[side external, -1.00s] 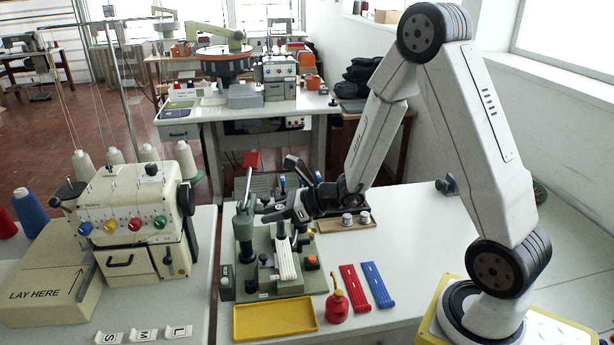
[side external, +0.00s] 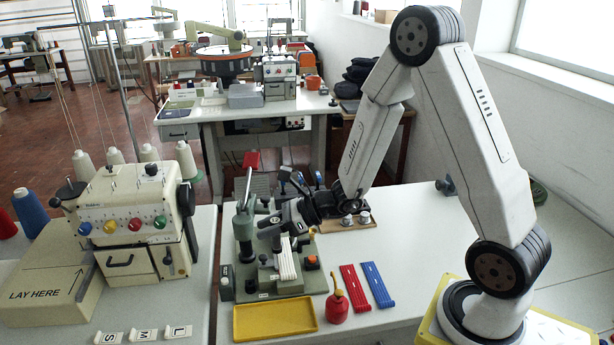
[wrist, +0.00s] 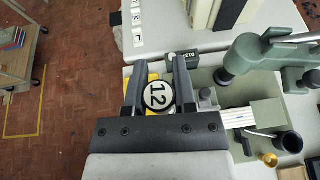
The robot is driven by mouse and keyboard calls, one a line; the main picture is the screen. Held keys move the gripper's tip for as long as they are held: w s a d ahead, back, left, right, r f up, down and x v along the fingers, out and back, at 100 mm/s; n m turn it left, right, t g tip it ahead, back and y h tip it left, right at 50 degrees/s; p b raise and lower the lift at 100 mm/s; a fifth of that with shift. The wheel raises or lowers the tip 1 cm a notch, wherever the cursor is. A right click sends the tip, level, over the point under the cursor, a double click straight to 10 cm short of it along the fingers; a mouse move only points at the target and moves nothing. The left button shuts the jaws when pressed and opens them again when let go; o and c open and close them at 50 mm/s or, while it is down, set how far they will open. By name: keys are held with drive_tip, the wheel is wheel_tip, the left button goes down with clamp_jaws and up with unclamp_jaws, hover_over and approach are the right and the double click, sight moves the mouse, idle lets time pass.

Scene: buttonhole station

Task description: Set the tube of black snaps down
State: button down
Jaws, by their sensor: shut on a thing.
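My gripper (wrist: 158,88) is shut on a round-topped tube, with one finger on each side of its cap. The tube of black snaps (wrist: 158,96) shows only its white, dark-ringed cap marked 12 in the wrist view; its contents are hidden. In the side external view my gripper (side external: 267,228) is over the green press base, left of the small wooden board. The tube is hard to make out there, and I cannot tell whether its foot touches anything.
The green snap press (side external: 244,225) stands close to the gripper's left. A yellow tray (side external: 275,319) lies at its front. A red oil can (side external: 337,303), a red strip (side external: 355,288) and a blue strip (side external: 378,285) lie to the right. A wooden board (side external: 350,224) with metal-topped pieces is behind.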

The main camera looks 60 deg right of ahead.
drive_tip(key=s+a+f+n+g+y, duration=0.3)
drive_tip(key=s+n+g+y, duration=0.1)
drive_tip(key=s+n+g, duration=0.25)
drive_tip(key=s+d+f+n+g+h, duration=0.1)
drive_tip(key=s+d+n+g+h, duration=0.1)
drive_tip(key=n+g, duration=0.3)
drive_tip(key=s+d+f+n+g+h, duration=0.2)
drive_tip(key=s+d+n+g, duration=0.1)
drive_tip(key=s+n+g, duration=0.1)
drive_tip(key=s+d+f+n+g+h, duration=0.1)
drive_tip(key=s+d+n+g+h, duration=0.1)
drive_tip(key=s+n+g, duration=0.2)
drive_tip(key=shift+d+f+n+g, duration=0.1)
drive_tip(key=shift+d+n+g, duration=0.05)
drive_tip(key=shift+n+g, duration=0.5)
drive_tip(key=shift+d+f+n+g, duration=0.1)
drive_tip(key=shift+n+g, duration=0.4)
drive_tip(key=shift+g, duration=0.1)
drive_tip(key=shift+s+d+n+h, duration=0.2)
drive_tip(key=shift+d+n+h, duration=0.1)
drive_tip(key=shift+d+h, duration=0.1)
drive_tip(key=w+d+n+t+h, duration=0.1)
drive_tip(key=w+d+n+h, duration=0.1)
drive_tip(key=d+n+h, duration=1.3)
drive_tip(key=w+d+r+n+t+h, duration=0.4)
drive_tip(key=w+d+n+t, duration=0.4)
drive_tip(key=w, duration=0.4)
drive_tip(key=shift+d+r+t, duration=0.6)
drive_tip(key=shift+d+t, duration=0.3)
drive_tip(key=shift+t, duration=0.5)
